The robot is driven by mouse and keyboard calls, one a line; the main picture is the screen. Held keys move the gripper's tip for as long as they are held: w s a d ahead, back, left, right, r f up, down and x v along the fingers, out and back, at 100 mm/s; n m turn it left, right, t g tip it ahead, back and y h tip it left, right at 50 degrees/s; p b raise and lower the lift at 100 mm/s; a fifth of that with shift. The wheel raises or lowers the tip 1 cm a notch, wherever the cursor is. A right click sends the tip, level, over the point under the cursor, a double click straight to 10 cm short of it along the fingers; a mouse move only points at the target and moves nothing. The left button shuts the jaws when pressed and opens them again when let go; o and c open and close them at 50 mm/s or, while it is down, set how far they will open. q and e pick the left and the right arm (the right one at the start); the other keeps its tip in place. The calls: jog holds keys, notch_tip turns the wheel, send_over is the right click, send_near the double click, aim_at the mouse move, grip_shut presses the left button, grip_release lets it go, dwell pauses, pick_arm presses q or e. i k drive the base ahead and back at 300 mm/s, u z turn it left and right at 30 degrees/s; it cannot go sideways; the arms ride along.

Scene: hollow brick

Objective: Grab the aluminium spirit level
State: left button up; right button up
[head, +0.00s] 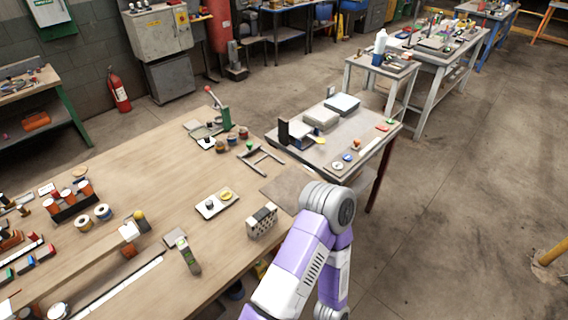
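A long, thin, pale metallic bar (118,289) lies on the wooden workbench at the lower left; it looks like the aluminium spirit level, but its vials are too small to make out. Its near end runs toward the bottom edge of the head view. Neither of my grippers is in view. A purple and white arm of mine (318,235) rises from the bottom edge, bends at the bench's right edge and goes back down out of the picture, well to the right of the bar.
A hollow brick (262,222) stands near the bench's right edge, close to my arm. Tape rolls and cans crowd the left. A smaller table (350,150) adjoins behind. Bench middle (150,170) is mostly clear.

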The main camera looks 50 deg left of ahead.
aim_at(188, 257)
jog(key=u, duration=0.8)
jog(key=i, duration=0.55)
jog(key=u, duration=3.75)
